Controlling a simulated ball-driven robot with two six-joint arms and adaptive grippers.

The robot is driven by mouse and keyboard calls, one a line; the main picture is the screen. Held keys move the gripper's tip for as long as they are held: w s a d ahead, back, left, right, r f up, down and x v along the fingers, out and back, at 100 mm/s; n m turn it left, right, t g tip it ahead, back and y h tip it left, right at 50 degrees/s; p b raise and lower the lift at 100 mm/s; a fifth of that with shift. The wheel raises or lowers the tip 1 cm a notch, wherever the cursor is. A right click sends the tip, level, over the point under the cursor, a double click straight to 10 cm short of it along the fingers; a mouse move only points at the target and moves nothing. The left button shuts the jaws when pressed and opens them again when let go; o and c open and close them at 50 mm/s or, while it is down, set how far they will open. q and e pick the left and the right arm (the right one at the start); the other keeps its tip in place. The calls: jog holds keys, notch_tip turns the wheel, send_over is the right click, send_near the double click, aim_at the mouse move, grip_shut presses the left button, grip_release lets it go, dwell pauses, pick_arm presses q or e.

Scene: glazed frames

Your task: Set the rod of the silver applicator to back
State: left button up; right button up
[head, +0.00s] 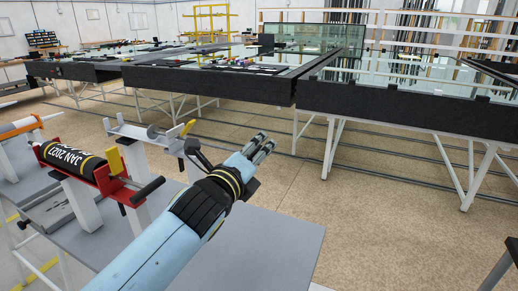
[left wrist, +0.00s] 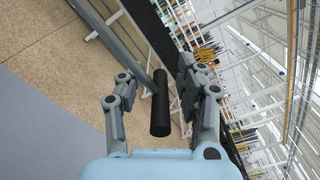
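The silver applicator (head: 132,132) stands on a white support at the left in the head view. It has a yellow trigger (head: 187,127), a round disc inside its cradle and a black handle (head: 194,147) at its right end. My left gripper (head: 264,147) is to the right of that handle, with its fingers pointing up and right. In the left wrist view its two fingers (left wrist: 158,95) stand apart. A black cylinder (left wrist: 160,112) shows between them without visible finger contact; I cannot tell its depth. My right gripper is out of view.
A red applicator (head: 106,178) holding a black tube (head: 65,157) stands nearer, left of my arm. An orange-and-white one (head: 22,126) is farther left. The grey bench (head: 270,235) is bare at the right. Long glass tables (head: 410,105) stand behind open floor.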

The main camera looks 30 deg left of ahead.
pick_arm(q)
jog(key=shift+w, duration=0.3)
grip_shut()
dwell(0.4)
